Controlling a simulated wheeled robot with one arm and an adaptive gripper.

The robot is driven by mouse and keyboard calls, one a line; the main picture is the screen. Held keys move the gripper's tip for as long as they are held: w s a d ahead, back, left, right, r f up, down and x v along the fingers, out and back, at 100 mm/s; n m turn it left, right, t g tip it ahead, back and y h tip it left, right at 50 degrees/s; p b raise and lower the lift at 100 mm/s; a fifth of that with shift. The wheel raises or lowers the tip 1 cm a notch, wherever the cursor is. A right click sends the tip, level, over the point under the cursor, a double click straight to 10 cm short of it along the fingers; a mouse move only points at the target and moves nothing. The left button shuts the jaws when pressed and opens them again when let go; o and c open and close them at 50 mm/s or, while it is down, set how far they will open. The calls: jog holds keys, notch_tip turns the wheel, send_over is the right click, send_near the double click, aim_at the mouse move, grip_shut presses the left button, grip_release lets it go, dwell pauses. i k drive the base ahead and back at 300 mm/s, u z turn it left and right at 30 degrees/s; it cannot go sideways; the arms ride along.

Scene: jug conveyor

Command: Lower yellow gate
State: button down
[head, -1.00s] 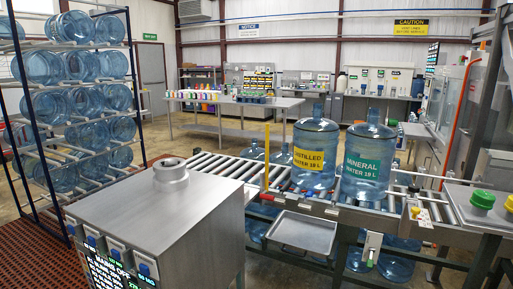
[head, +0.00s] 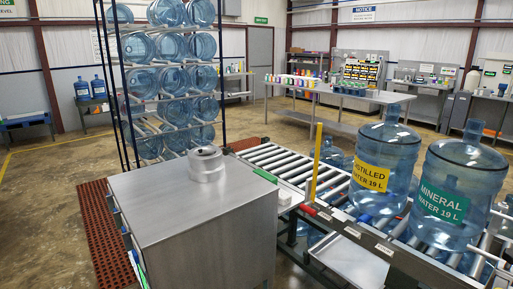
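The yellow gate (head: 316,158) is a thin upright yellow bar at the near side of the roller conveyor (head: 278,160). It stands just left of a blue jug with a yellow "Distilled Water 19 L" label (head: 383,165). A second jug with a green "Mineral Water 19 L" label (head: 447,190) stands right of it on the conveyor. A small red part (head: 309,210) sits on the conveyor's near rail by the foot of the gate. My gripper is not in view.
A grey steel cabinet (head: 195,215) with a round top fitting stands in front, left of the conveyor. A metal tray (head: 350,262) hangs at the conveyor's near side. A jug rack (head: 120,60) stands behind the cabinet beside a red-brown floor mat (head: 100,235). Open floor lies at left.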

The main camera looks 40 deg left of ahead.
aim_at(304, 207)
jog(key=u, duration=0.95)
jog(key=i, duration=0.9)
jog(key=u, duration=1.6)
jog(key=i, duration=0.95)
jog(key=u, duration=0.45)
